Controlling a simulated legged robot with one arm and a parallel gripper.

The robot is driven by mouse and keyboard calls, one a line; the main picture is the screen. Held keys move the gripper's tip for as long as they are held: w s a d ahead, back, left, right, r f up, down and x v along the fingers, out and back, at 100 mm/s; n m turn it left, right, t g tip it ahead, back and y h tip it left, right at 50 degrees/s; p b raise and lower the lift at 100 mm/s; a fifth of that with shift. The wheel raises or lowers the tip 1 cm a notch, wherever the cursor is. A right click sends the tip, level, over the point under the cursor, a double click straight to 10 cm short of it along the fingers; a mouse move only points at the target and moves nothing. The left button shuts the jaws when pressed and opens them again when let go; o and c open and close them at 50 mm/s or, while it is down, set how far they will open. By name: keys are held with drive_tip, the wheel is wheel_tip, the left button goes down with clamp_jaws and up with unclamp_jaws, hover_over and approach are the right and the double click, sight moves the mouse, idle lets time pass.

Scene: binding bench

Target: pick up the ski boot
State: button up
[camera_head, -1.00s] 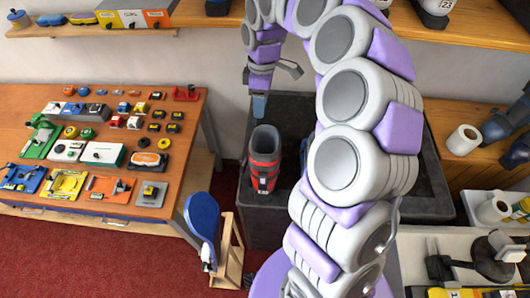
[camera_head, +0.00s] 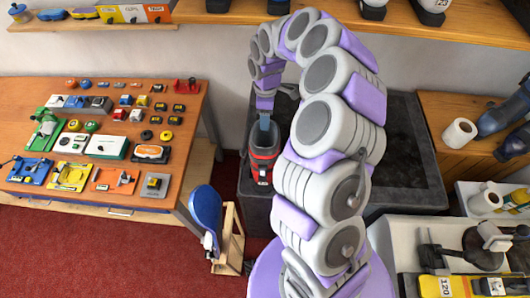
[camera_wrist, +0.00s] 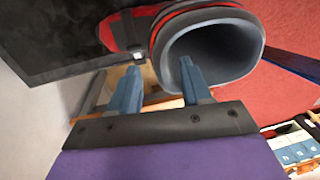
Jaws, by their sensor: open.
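The ski boot (camera_head: 262,165) is red and dark grey and stands upright on the near left part of the dark bench top. My gripper (camera_head: 264,121) is open, pointing down right at the boot's top. In the wrist view, the boot's grey hollow cuff (camera_wrist: 245,42) fills the upper middle. One finger of my gripper (camera_wrist: 160,66) overlaps the cuff opening and the other lies outside the boot, with the cuff's edge between them. I cannot tell whether either finger touches it. My arm hides part of the boot's right side.
The dark bench (camera_head: 405,150) has free room to the right of my arm. A wooden table (camera_head: 120,190) with several coloured bindings and parts stands at left. A blue paddle-like piece on a wooden stand (camera_head: 229,240) is in front of the bench.

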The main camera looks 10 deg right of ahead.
hover_over(266, 144)
drive_tip(key=w, duration=0.2)
drive_tip(key=shift+s+d+f+p, duration=0.1)
drive_tip(key=shift+f+p, duration=0.15)
drive_tip(key=shift+f, duration=1.35)
drive_tip(key=shift+d+f+p, duration=0.1)
drive_tip(key=shift+f+p, duration=0.1)
drive_tip(key=shift+f, duration=1.35)
drive_tip(key=shift+c, duration=0.5)
clamp_jaws()
